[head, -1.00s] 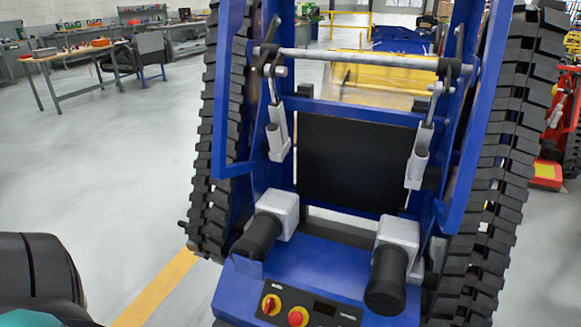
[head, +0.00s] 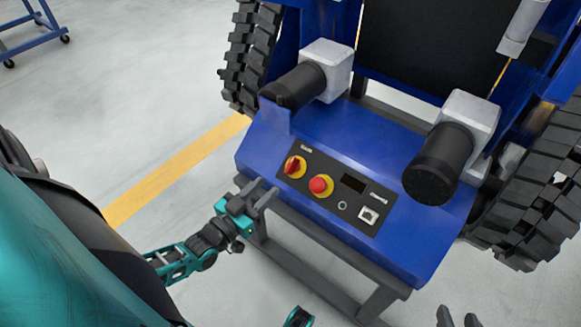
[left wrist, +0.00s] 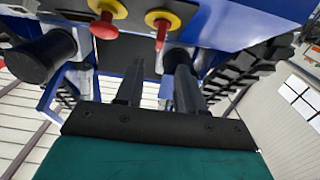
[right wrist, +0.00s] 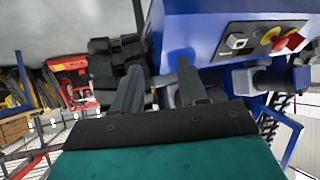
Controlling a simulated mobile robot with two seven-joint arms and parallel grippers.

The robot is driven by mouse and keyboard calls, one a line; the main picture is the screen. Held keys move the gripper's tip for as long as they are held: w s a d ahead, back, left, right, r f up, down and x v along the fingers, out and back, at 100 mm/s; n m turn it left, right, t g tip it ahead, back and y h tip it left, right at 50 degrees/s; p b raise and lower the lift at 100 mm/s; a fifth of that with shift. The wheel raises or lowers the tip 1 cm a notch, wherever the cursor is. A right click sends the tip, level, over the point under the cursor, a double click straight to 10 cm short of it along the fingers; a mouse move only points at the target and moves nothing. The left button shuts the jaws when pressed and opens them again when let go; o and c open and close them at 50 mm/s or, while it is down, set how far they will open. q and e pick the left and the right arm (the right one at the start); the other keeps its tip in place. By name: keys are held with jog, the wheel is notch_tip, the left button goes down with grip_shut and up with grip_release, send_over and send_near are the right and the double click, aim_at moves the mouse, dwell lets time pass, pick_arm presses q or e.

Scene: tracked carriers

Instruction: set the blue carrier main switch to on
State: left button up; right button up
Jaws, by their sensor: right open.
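The blue carrier (head: 340,130) has a sloped black control panel (head: 334,196). Its main switch (head: 294,166), a red handle on a yellow plate, is at the panel's left end. I cannot read its setting. The switch also shows at the top of the left wrist view (left wrist: 161,30) and, partly, at the right of the right wrist view (right wrist: 294,41). My left gripper (head: 262,193) is open and empty, below and left of the switch, apart from it. My right gripper (head: 458,319) is open and empty at the bottom edge, clear of the panel.
A red mushroom button (head: 320,185) sits right beside the switch. A small display (head: 353,183), a green button (head: 342,205) and a white switch (head: 368,215) are further right. Two black-capped motors (head: 296,86) (head: 437,165) stick out above the panel.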

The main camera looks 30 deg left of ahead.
aim_at(288, 167)
pick_arm(q)
jog(key=w, duration=0.3)
jog(key=w+b, duration=0.1)
jog(key=w, duration=0.2)
jog(key=w+b, duration=0.1)
jog(key=w, duration=0.2)
jog(key=shift+w+d, duration=0.3)
jog(key=shift+d, duration=0.1)
jog(key=shift+w+d, duration=0.1)
jog(key=shift+w, duration=0.45)
jog(key=shift+c, duration=0.4)
grip_shut()
